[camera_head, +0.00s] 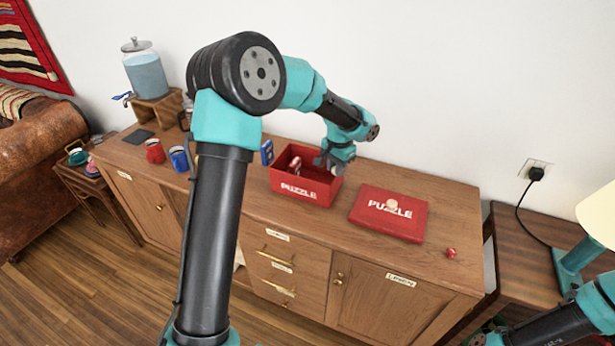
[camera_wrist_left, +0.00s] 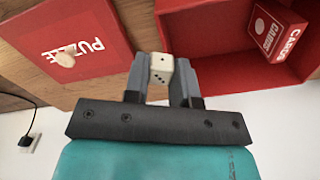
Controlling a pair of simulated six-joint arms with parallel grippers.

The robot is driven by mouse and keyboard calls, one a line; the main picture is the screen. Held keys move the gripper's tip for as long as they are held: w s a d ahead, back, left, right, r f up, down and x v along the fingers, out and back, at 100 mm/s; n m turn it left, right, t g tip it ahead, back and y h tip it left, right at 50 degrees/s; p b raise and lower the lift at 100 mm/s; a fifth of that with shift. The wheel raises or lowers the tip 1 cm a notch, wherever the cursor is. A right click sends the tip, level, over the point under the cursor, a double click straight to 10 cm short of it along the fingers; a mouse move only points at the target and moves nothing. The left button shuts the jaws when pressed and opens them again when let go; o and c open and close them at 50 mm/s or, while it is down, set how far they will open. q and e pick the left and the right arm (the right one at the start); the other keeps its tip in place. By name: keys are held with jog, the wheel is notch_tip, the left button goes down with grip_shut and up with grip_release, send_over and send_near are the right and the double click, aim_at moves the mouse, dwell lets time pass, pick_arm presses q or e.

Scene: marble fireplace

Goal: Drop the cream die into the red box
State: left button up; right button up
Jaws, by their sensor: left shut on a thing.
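The cream die (camera_wrist_left: 161,67) with dark pips is held between the fingertips of my left gripper (camera_wrist_left: 161,75), which is shut on it. In the head view my left gripper (camera_head: 335,160) is over the right end of the open red box (camera_head: 300,193), and the die is hidden there. In the wrist view the box (camera_wrist_left: 212,18) lies beyond the fingers, its wall close to the die in the picture. A red cards pack (camera_wrist_left: 278,35) lies inside the box and shows in the head view (camera_head: 295,166). My right gripper is not seen.
The red PUZZLE lid (camera_head: 372,218) lies right of the box with a small cream piece (camera_head: 392,204) on it. A small red object (camera_head: 451,253) is near the wooden cabinet's (camera_head: 440,270) right end. Red (camera_head: 155,151) and blue (camera_head: 179,158) mugs stand left.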

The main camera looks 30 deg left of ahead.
pick_arm(q)
jog(key=w+a+r, duration=0.1)
jog(key=a, duration=0.5)
jog(key=w+a+r, duration=0.1)
jog(key=a+r, duration=0.1)
jog(key=a, duration=0.5)
jog(key=shift+w+a+r, duration=0.25)
jog(key=shift+w+r, duration=0.05)
jog(key=shift+w, duration=0.1)
jog(key=shift+f, duration=3)
jog(key=o, duration=1)
jog(key=shift+c, duration=0.2)
notch_tip(320, 180, up, 18)
jog(key=shift+f, duration=0.25)
